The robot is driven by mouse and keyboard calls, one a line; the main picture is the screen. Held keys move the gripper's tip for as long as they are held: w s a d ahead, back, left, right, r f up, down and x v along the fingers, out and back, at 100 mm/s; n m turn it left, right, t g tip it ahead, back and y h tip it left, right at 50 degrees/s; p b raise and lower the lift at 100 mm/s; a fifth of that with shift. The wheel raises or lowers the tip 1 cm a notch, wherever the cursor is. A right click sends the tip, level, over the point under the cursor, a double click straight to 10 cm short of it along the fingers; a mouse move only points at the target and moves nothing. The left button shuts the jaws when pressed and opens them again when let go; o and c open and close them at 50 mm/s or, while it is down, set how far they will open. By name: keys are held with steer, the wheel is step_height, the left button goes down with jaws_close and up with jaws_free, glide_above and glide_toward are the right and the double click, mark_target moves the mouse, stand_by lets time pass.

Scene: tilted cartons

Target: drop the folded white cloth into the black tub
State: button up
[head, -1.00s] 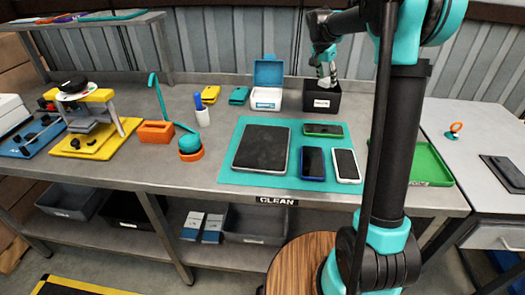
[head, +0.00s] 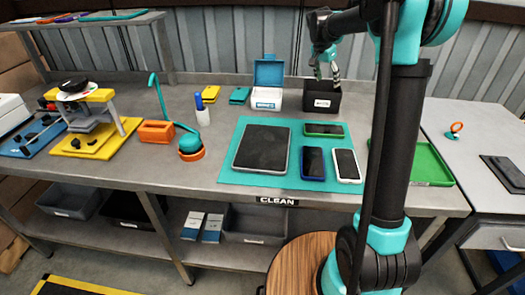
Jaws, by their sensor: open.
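The black tub (head: 322,98) stands at the back of the workbench, right of the middle, with a white label on its front. My gripper (head: 327,76) is above the tub's opening, pointing down, with its fingers spread apart and nothing seen between them. The folded white cloth does not show; the tub's inside is hidden by its front wall.
A white box with a raised teal lid (head: 267,85) stands just left of the tub. A teal mat (head: 228,168) in front holds a tablet and several phones. A green tray (head: 430,165) is at the right, partly behind my arm.

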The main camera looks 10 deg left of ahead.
steer(key=v, duration=1.1)
steer(key=shift+r, duration=0.2)
steer(key=shift+s, duration=0.1)
